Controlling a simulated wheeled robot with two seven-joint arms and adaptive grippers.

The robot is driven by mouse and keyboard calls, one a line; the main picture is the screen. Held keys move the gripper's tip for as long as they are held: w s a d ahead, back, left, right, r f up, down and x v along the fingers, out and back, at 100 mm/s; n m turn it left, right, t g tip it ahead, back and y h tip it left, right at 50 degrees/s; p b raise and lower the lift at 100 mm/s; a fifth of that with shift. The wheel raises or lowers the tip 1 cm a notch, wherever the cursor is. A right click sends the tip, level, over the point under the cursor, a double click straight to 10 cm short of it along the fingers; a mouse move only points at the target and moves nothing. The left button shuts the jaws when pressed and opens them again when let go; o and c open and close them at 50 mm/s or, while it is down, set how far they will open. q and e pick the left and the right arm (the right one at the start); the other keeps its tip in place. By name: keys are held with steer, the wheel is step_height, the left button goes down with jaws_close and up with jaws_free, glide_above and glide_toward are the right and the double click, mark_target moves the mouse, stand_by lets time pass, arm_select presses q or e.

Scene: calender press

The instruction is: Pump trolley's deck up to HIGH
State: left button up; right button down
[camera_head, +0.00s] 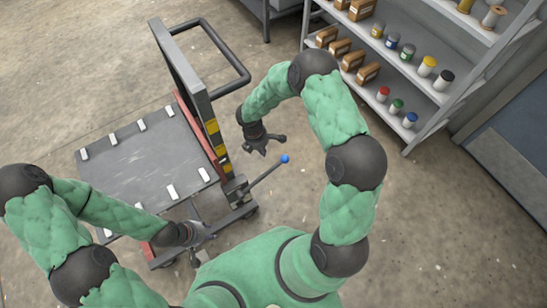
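The trolley's dark grey deck (140,158) lies at the left, with white blocks along its edges. A grey upright frame with yellow and black marks (214,138) stands at the deck's right side. A lever with a blue knob (285,159) sticks out to the right from the trolley's base. My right gripper (264,147) hangs above and left of the blue knob, apart from it, its fingers apparently spread and empty. My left gripper (203,240) is low by the trolley's near edge; its fingers are small and partly lost against the trolley's base.
A grey shelf unit (405,75) with brown boxes and several colored jars stands at the upper right. A black push handle (232,55) reaches out behind the upright frame. Bare concrete floor (440,215) is open at the right.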

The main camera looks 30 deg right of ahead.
steer(key=shift+w+d+r+h, duration=0.25)
steer(key=shift+d+r+h, duration=0.15)
steer(key=shift+r, duration=0.25)
steer(key=b, duration=0.4)
glide_toward(279, 163)
step_height(279, 163, down, 4)
steer(key=a, duration=0.2)
steer(key=shift+s+d+f, duration=0.1)
steer(key=shift+d+f, duration=0.4)
steer(key=shift+d, duration=0.4)
steer(key=shift+d+f+b, duration=0.4)
steer(key=shift+d+b, duration=0.1)
steer(key=shift+d, duration=0.25)
steer(key=shift+s, duration=0.1)
